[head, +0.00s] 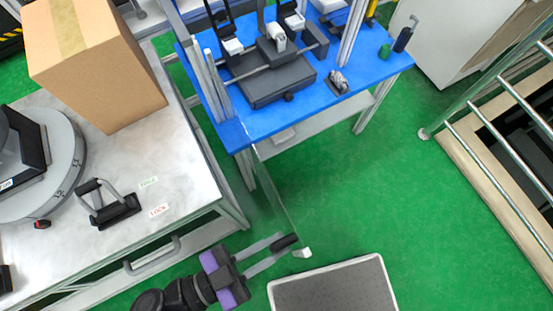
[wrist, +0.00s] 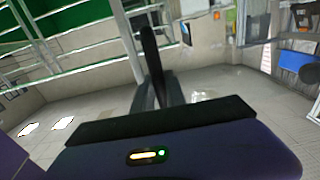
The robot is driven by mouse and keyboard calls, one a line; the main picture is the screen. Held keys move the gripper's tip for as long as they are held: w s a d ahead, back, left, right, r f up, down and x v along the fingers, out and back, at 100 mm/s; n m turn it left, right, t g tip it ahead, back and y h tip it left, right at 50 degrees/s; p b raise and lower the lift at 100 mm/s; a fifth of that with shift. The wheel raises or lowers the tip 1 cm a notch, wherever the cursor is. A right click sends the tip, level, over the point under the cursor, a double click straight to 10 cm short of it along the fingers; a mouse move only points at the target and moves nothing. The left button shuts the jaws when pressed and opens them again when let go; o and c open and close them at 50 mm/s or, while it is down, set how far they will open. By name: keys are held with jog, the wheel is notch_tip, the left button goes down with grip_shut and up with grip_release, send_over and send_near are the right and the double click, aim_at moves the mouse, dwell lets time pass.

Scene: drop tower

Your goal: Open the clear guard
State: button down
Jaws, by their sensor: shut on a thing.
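The clear guard (head: 278,200) is a thin see-through panel, seen nearly edge-on in the head view. It reaches from the near corner of the blue-topped bench out over the green floor, swung away from the bench front. My gripper (head: 290,247) is at its near, free end, shut on what looks like the guard's dark handle. The fingers cover part of the grip, so the exact contact is hard to see. In the wrist view a dark upright bar (wrist: 151,60) stands in front of the gripper body; I cannot tell whether it is handle or finger.
The blue bench (head: 345,90) carries a dark machine (head: 275,80). At left, a grey table (head: 165,165) holds a cardboard box (head: 95,65) and a latch handle (head: 108,205). A grey mat (head: 335,290) lies near the gripper. A railing (head: 500,140) stands right; green floor between is clear.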

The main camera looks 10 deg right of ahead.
jog(key=shift+f, duration=0.1)
jog(key=c, duration=1.4)
grip_release()
jog(key=shift+o, duration=0.2)
jog(key=b+v, duration=0.2)
jog(key=v, duration=0.5)
jog(key=shift+a, duration=0.4)
jog(key=shift+s, duration=0.1)
